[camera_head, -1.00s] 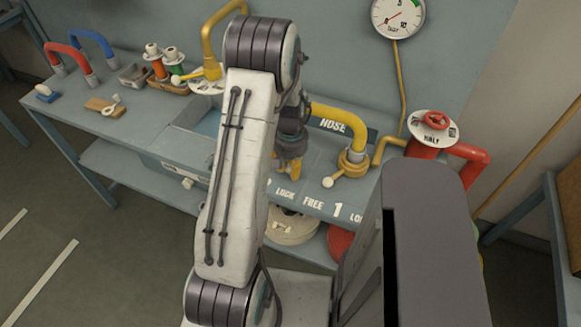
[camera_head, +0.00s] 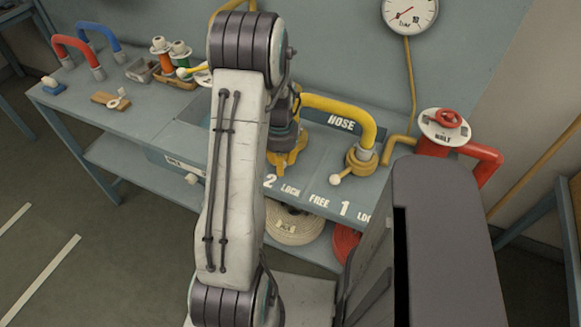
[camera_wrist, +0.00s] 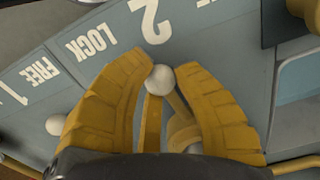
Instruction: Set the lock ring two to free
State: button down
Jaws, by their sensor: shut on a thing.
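Lock ring two's lever (camera_wrist: 153,122) is a yellow bar with a white ball knob (camera_wrist: 160,80) at its end. In the wrist view the knob sits between the tips of my yellow gripper (camera_wrist: 161,74), and the bar runs back between the fingers. The knob points towards the painted "2" (camera_wrist: 150,20), with "LOCK" (camera_wrist: 88,44) on one side and "FREE" on the other. My gripper is shut on the lever. In the head view my gripper (camera_head: 287,162) is low over the bench behind "LOCK" (camera_head: 290,188); the arm hides most of ring two.
Ring one (camera_head: 360,158) with its white knob (camera_head: 336,180) and yellow hose stands to the right. A red valve (camera_head: 445,126) marked "HALT" is farther right.

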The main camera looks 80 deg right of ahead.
jog(key=w+m, duration=0.1)
jog(key=m, duration=0.1)
jog(key=w+b, duration=0.1)
jog(key=shift+w+d+f+m, duration=0.15)
jog(key=shift+w+d+m, duration=0.15)
jog(key=shift+m, duration=0.1)
jog(key=shift+w+d+m+b, duration=0.2)
jog(key=shift+w+d+m, duration=0.25)
jog(key=shift+w+m, duration=0.45)
jog(key=shift+w+d+m+b, duration=0.15)
jog(key=shift+w+d+m, duration=0.35)
jog(key=shift+m, duration=0.6)
jog(key=shift+w, duration=0.1)
jog(key=c, duration=0.9)
grip_release()
jog(key=shift+c, duration=0.2)
jog(key=shift+r, duration=0.2)
notch_tip(320, 180, up, 12)
jog(key=shift+f, duration=0.1)
